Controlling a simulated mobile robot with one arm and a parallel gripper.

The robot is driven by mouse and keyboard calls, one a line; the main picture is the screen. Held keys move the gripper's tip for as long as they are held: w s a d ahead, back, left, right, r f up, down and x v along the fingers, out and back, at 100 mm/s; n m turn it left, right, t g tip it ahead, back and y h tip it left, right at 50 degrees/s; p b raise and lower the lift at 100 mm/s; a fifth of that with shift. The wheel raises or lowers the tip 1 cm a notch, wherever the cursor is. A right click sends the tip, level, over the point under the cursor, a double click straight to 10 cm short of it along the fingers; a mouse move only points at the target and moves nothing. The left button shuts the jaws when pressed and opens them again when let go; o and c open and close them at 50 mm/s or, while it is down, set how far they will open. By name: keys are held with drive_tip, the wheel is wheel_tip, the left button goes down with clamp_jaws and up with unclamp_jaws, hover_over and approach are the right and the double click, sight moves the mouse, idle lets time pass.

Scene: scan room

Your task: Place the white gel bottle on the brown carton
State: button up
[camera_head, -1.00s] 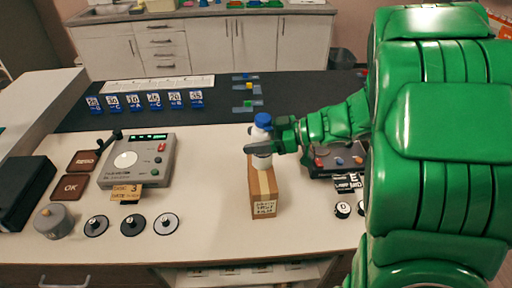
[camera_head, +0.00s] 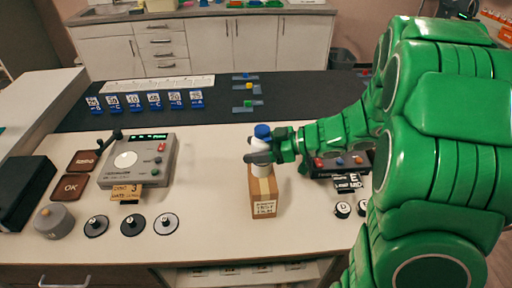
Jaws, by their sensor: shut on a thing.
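The white gel bottle (camera_head: 262,143) with a blue cap is upright at the back part of the brown carton (camera_head: 264,196). My gripper (camera_head: 262,156) comes in from the right and is shut on the bottle's body. The dark fingers cover the middle of the bottle. The bottle's base is at the level of the carton's top, and I cannot tell whether it touches it. The carton stands on the pale table with a white label on its front.
A grey device (camera_head: 139,161) with a dial stands left of the carton. A dark box with coloured buttons (camera_head: 340,163) stands close on the right, under my arm. The table between device and carton is clear.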

drive_tip(key=o, duration=1.2)
drive_tip(key=shift+r, duration=0.2)
drive_tip(key=shift+v, duration=6)
